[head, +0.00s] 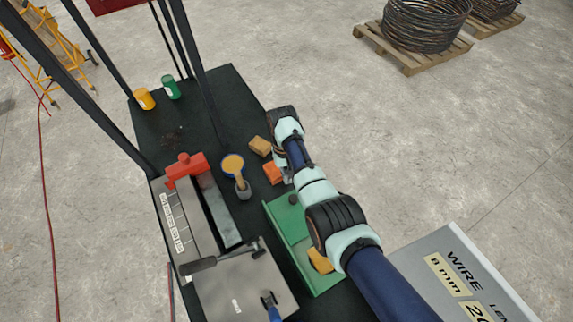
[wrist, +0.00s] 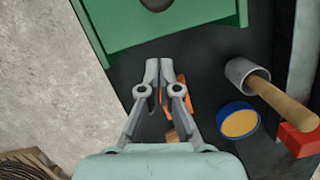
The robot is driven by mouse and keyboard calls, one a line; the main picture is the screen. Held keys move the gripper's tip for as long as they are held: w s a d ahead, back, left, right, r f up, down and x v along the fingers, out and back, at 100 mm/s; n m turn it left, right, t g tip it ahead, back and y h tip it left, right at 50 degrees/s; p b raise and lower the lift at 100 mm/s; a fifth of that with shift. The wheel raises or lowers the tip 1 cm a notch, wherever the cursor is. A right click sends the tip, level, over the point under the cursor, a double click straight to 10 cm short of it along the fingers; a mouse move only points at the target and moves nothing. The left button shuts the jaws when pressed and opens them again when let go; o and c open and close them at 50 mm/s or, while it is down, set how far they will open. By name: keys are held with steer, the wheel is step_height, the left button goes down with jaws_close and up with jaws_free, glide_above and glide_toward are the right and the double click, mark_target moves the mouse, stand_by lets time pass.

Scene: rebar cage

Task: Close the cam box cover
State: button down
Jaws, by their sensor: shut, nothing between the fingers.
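A grey box (head: 183,226) with a row of labels stands at the left of the dark table, and an open channel (head: 219,211) runs along it. A red part (head: 186,169) sits at its far end. A flat grey plate (head: 240,287) with a small label and a dark bar (head: 222,258) lie at its near end. I cannot tell which part is the cam box cover. My gripper (wrist: 159,62) is shut and empty in the wrist view, over the dark table just short of a green fixture (wrist: 170,35). In the head view my arm mostly hides it.
The green fixture (head: 283,220) stands right of the grey box. Dark posts rise at the left.

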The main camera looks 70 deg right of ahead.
steer(key=s+a+p, duration=0.2)
steer(key=a, duration=0.1)
steer(key=shift+s+a, duration=0.15)
steer(key=shift+a, duration=0.05)
steer(key=shift+p, duration=0.45)
